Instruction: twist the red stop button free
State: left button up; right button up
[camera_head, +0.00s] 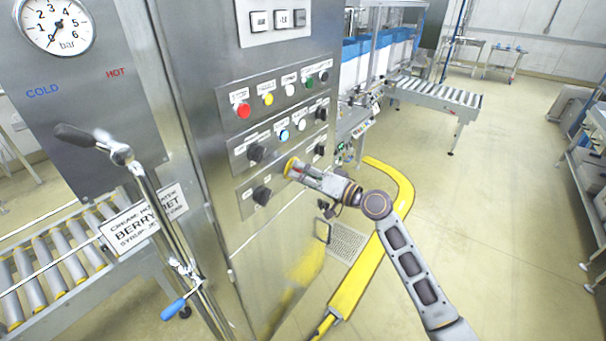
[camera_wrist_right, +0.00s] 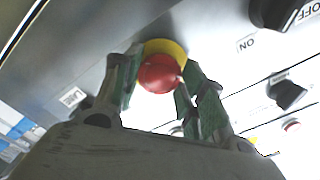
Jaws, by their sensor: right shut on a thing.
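The red stop button (camera_wrist_right: 159,74) is a round red knob on a yellow collar (camera_wrist_right: 165,47), mounted on the steel panel. In the head view the yellow collar (camera_head: 290,164) shows at the tip of my right gripper (camera_head: 299,171), and the knob is mostly hidden by the fingers. In the right wrist view the fingers of my right gripper (camera_wrist_right: 162,72) stand on either side of the red knob and are shut on it. My left gripper is not in view.
Black rotary switches (camera_head: 262,195) and a small red button (camera_head: 244,111) are close by on the panel. Yellow floor edging (camera_head: 352,290) lies below my right arm. The floor at right is open.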

jog(key=o, duration=1)
jog(key=shift+d, duration=0.1)
jog(key=shift+v, duration=5.9)
